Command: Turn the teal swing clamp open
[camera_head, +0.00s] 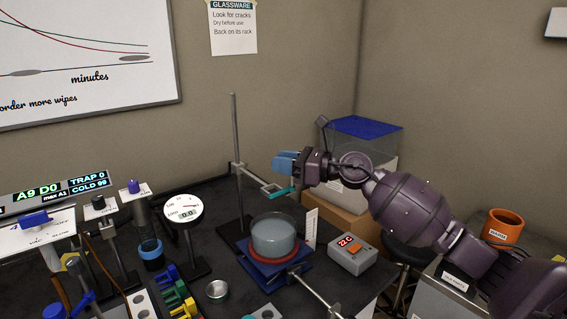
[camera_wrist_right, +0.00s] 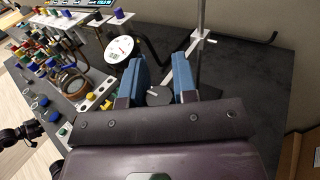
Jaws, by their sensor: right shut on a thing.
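The teal swing clamp (camera_head: 278,192) sticks out from an upright metal rod (camera_head: 235,130) on the dark bench, with a grey arm and a teal end. In the right wrist view its grey arm (camera_wrist_right: 184,66) runs from the rod toward my right finger. My right gripper (camera_head: 276,162) reaches in from the right, its blue fingers over the teal end. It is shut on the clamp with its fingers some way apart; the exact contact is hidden. My left gripper is not in view in the head view.
A glass dish (camera_head: 274,238) stands on a blue jack below the clamp. A grey box with a red display (camera_head: 352,254) sits right of it. A round dial gauge (camera_head: 183,208) stands to the left. A blue-topped container (camera_head: 360,128) is behind my right arm.

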